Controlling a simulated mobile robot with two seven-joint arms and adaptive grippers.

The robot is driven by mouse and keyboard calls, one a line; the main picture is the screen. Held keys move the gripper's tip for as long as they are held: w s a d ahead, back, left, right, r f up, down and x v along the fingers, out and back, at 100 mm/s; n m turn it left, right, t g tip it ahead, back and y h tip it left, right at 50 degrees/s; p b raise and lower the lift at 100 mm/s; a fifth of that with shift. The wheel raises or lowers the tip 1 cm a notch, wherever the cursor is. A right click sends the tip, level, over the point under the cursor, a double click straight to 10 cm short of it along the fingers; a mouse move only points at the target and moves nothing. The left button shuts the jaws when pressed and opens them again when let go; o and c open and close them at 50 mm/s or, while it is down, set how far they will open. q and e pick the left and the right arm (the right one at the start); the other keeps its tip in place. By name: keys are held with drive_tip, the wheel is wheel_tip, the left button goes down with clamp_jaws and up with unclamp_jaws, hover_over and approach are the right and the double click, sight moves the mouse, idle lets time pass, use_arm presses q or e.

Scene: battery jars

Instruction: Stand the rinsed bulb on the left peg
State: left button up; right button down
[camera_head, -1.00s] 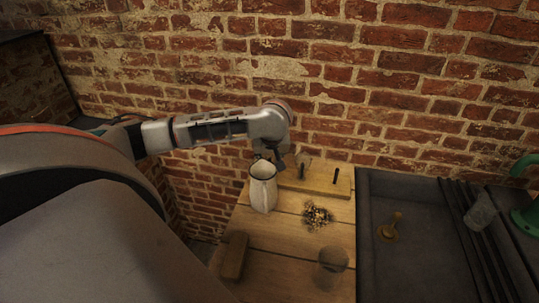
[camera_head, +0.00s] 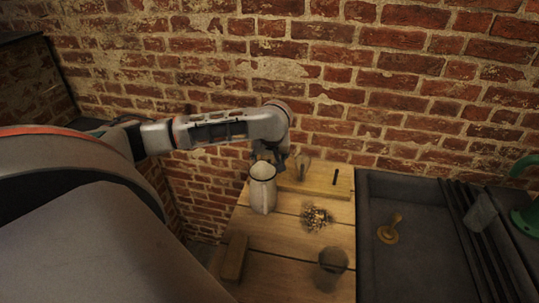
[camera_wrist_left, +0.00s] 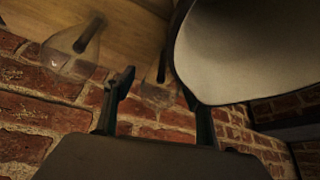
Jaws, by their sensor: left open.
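My left gripper (camera_head: 275,160) is open at the left end of the wooden peg board, just behind the white jug (camera_head: 262,190). In the left wrist view its two fingers (camera_wrist_left: 157,105) stand apart on either side of a dark peg (camera_wrist_left: 162,65). A faint clear glass bulb (camera_wrist_left: 155,96) shows around that peg, between the fingers; contact cannot be told. Another clear bulb (camera_wrist_left: 75,55) stands over the neighbouring peg; it also shows in the head view (camera_head: 303,167). The right peg (camera_head: 335,177) is bare. My right gripper is not in view.
The jug's rim (camera_wrist_left: 185,45) is close beside the gripper. A heap of small bits (camera_head: 315,217), a dark glass jar (camera_head: 332,262) and a wooden block (camera_head: 234,256) are on the table. The sink (camera_head: 390,265) at right holds a brass piece (camera_head: 389,230). A brick wall rises behind.

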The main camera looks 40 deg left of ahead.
use_arm(q)
drive_tip(key=v, duration=1.1)
drive_tip(key=shift+r, duration=0.35)
drive_tip(key=shift+s+d, duration=0.1)
drive_tip(key=shift+s, duration=0.05)
